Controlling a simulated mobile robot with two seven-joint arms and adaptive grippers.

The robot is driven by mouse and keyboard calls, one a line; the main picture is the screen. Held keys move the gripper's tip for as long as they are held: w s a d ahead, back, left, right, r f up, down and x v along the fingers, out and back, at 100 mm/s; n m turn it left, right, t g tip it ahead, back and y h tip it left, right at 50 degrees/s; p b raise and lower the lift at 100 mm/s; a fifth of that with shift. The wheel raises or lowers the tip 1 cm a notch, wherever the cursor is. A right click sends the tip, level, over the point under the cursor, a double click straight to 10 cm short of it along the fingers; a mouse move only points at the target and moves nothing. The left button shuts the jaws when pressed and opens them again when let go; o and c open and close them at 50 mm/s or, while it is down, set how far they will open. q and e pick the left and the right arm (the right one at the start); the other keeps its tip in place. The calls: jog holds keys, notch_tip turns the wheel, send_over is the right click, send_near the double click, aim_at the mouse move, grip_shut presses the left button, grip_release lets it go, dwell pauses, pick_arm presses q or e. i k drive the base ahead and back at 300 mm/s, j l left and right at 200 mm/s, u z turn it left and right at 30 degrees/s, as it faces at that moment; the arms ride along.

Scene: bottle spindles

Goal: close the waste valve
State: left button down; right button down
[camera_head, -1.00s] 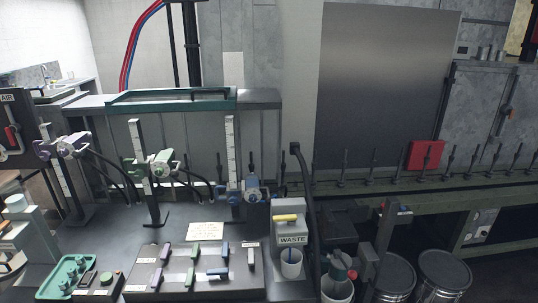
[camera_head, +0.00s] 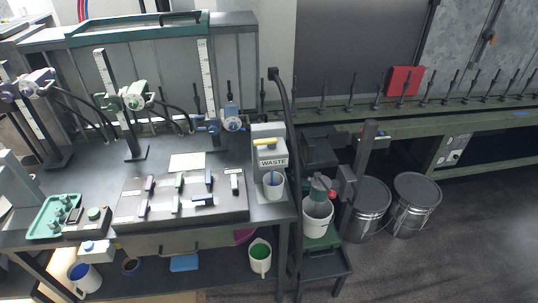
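A grey box labelled WASTE (camera_head: 272,160) stands at the right end of the dark bench, with a yellow handle (camera_head: 265,142) lying roughly level across its top. A white cup (camera_head: 273,186) with something blue in it stands just below its front. On the valve panel (camera_head: 125,212), a light grey lever (camera_head: 235,184) sits at the right end under a small label, too small to read now. It points lengthwise toward the front. Neither of my grippers is in view.
Clamp stands with green (camera_head: 132,97) and blue (camera_head: 230,120) devices rise behind the panel. A black post (camera_head: 287,130) stands right of the waste box. A green tray (camera_head: 48,220) lies at left.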

aim_at(271, 142)
jog(key=i+j, duration=0.1)
jog(key=j, duration=0.5)
jog(key=i+j, duration=0.1)
jog(key=j, duration=0.45)
jog(key=i+j, duration=0.1)
jog(key=j, duration=1.05)
jog(key=i+j, duration=0.15)
jog(key=j, duration=0.45)
